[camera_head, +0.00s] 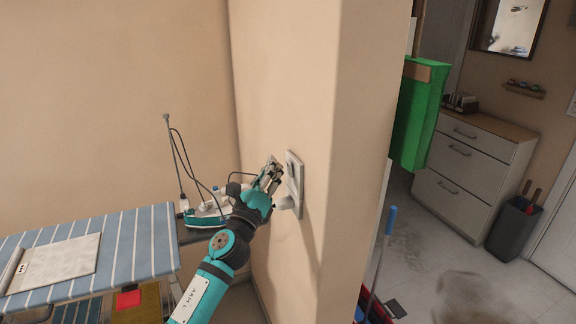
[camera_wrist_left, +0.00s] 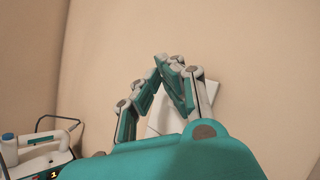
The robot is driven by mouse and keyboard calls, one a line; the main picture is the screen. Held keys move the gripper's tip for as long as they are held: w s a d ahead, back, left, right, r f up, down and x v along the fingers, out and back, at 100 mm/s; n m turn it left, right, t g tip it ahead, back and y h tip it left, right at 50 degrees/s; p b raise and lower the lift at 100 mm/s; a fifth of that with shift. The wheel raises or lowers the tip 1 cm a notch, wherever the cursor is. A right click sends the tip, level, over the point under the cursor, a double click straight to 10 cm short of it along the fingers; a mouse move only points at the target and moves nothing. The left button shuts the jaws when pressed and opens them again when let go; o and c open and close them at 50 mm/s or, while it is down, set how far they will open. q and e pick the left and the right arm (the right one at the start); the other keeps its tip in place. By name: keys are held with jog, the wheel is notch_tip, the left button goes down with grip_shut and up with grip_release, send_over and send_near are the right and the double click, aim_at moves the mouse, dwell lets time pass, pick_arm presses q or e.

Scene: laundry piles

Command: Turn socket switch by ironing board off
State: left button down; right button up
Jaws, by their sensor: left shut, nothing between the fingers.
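The wall socket plate (camera_head: 295,180) is a pale upright panel on the beige wall, just right of the ironing board end. A plug sits at its lower part. My left gripper (camera_head: 272,172) is at the plate's left side, close to its upper half; I cannot tell if it touches. In the left wrist view the gripper (camera_wrist_left: 172,64) is shut and empty, with the pale plate (camera_wrist_left: 160,118) partly hidden behind the fingers. The switch itself is too small or hidden to make out. My right gripper is not in view.
The blue striped ironing board (camera_head: 145,245) stands at the left. A teal and white iron (camera_head: 207,215) rests at its far end; it also shows in the left wrist view (camera_wrist_left: 35,155). The wall corner (camera_head: 330,120) juts out to the right. A green bag (camera_head: 415,115) hangs beyond it.

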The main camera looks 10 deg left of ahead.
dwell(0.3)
pick_arm(q)
jog(key=shift+w+d, duration=0.25)
jog(key=shift+d, duration=0.1)
jog(key=shift+w+d+r, duration=0.1)
jog(key=shift+w+d, duration=0.05)
jog(key=shift+d, duration=0.1)
dwell(0.8)
jog(key=shift+a, duration=0.1)
jog(key=shift+s+a, duration=0.45)
jog(key=shift+a, duration=0.1)
jog(key=s+a, duration=0.1)
jog(key=a, duration=0.1)
jog(key=s+a, duration=0.1)
jog(key=a, duration=0.1)
jog(key=shift+s+f, duration=0.35)
jog(key=shift+f, duration=0.05)
